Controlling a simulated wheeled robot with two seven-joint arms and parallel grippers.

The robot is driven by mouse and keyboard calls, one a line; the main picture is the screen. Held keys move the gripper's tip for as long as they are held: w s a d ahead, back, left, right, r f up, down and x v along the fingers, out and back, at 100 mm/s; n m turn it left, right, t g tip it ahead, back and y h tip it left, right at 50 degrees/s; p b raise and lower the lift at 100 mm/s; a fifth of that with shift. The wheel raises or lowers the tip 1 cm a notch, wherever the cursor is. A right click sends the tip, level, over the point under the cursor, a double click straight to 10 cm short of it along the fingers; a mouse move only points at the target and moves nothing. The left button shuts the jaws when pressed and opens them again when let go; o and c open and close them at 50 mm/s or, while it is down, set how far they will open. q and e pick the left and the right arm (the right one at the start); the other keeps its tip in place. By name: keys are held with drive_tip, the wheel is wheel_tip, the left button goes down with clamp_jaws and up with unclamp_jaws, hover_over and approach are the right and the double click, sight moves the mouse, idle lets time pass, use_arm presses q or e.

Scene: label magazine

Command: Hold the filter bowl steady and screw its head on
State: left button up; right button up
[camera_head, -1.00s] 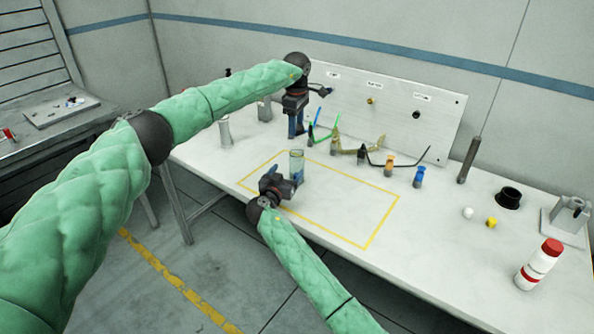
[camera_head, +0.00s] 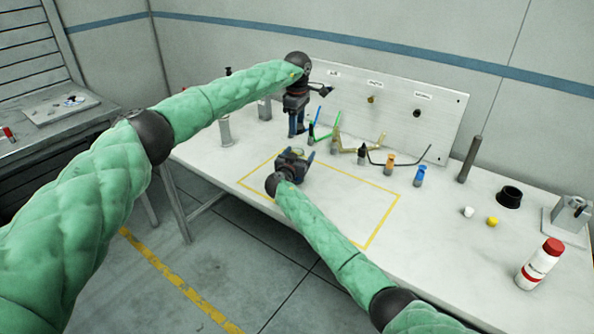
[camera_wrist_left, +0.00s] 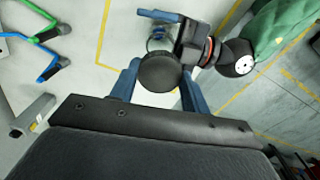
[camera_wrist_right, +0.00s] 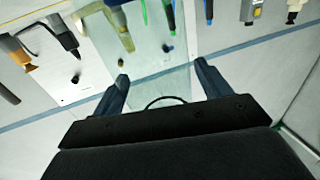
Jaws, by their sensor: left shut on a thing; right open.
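The filter bowl is a clear cup standing on the table inside the yellow outline; its top (camera_head: 291,153) shows in the head view, and its rim (camera_wrist_left: 157,42) in the left wrist view. My right gripper (camera_head: 297,161) is open, low around the bowl, with a finger on either side. In the right wrist view clear bowl wall (camera_wrist_right: 150,62) fills the space between the fingers. My left gripper (camera_head: 297,130) is shut on a round, dark, ridged head (camera_wrist_left: 160,72), apart from the bowl and behind it in the head view. The gripper mostly hides the head there.
Several coloured hoses and fittings (camera_head: 388,160) stand behind and right of the outline, before a labelled panel (camera_head: 385,105). A black ring (camera_head: 508,197), white and yellow caps (camera_head: 492,222) and a red-capped bottle (camera_head: 538,265) are at right. The outline's right part is clear.

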drive_tip(key=shift+w, duration=0.1)
drive_tip(key=shift+c, duration=0.3)
drive_tip(key=c, duration=1.4)
use_arm(q)
drive_tip(key=shift+f, duration=2.45)
drive_tip(key=shift+f, duration=0.15)
drive_tip(key=shift+f, duration=0.75)
